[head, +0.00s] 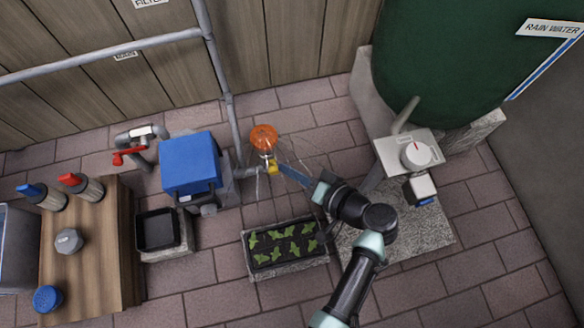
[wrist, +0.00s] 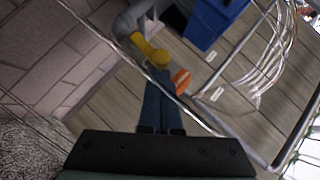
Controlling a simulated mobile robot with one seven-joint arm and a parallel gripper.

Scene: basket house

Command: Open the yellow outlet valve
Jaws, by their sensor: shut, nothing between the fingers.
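The yellow outlet valve (head: 272,167) is a small yellow handle just below an orange dome, at the end of grey piping right of the blue box. In the wrist view the yellow handle (wrist: 148,47) lies slanted beside a grey pipe elbow. My gripper (head: 282,167) reaches in from the right with its blue fingers shut and empty. Its tips are at the handle's right end. In the wrist view my gripper (wrist: 160,78) points up at the handle's rounded end; I cannot tell whether they touch. The fingertips partly overlap the orange part (wrist: 181,80).
Thin wire-like loops surround the valve. A planter (head: 286,249) with seedlings sits below it. The blue box (head: 190,163) and a red-handled tap (head: 127,156) are left. A green rain water tank (head: 440,50) and a white dial unit (head: 408,152) stand right.

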